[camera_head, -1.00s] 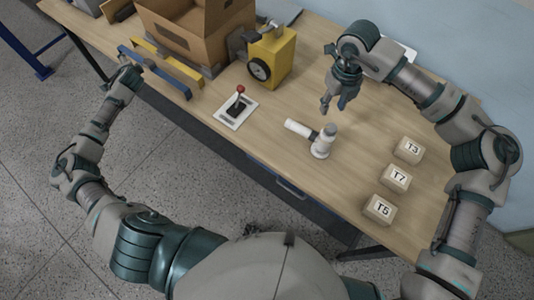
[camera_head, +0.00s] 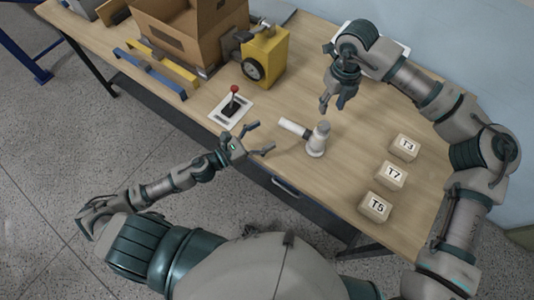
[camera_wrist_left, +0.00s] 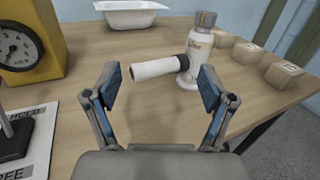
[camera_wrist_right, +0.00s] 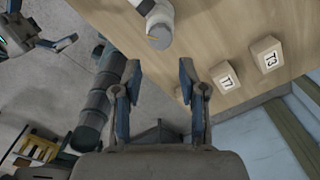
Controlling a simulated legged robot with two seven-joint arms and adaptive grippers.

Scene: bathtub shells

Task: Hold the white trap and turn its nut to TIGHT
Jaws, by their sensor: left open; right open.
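The white trap (camera_head: 317,140) stands upright on the table, its side pipe (camera_head: 294,128) pointing left in the head view. A grey nut (camera_wrist_left: 205,19) caps its top in the left wrist view. My left gripper (camera_head: 261,138) is open and empty at the table's front edge, facing the pipe; in the left wrist view the pipe end lies beyond and between its fingers, apart from them. My right gripper (camera_head: 334,108) is open and empty above the table, behind the trap. The right wrist view shows part of the trap (camera_wrist_right: 158,25) at the top.
Boxes T3 (camera_head: 404,146), T7 (camera_head: 391,174) and T5 (camera_head: 375,207) stand right of the trap. A lever plate (camera_head: 231,108), yellow gauge block (camera_head: 266,55) and cardboard box (camera_head: 190,30) are left. A white tub (camera_wrist_left: 130,14) lies behind.

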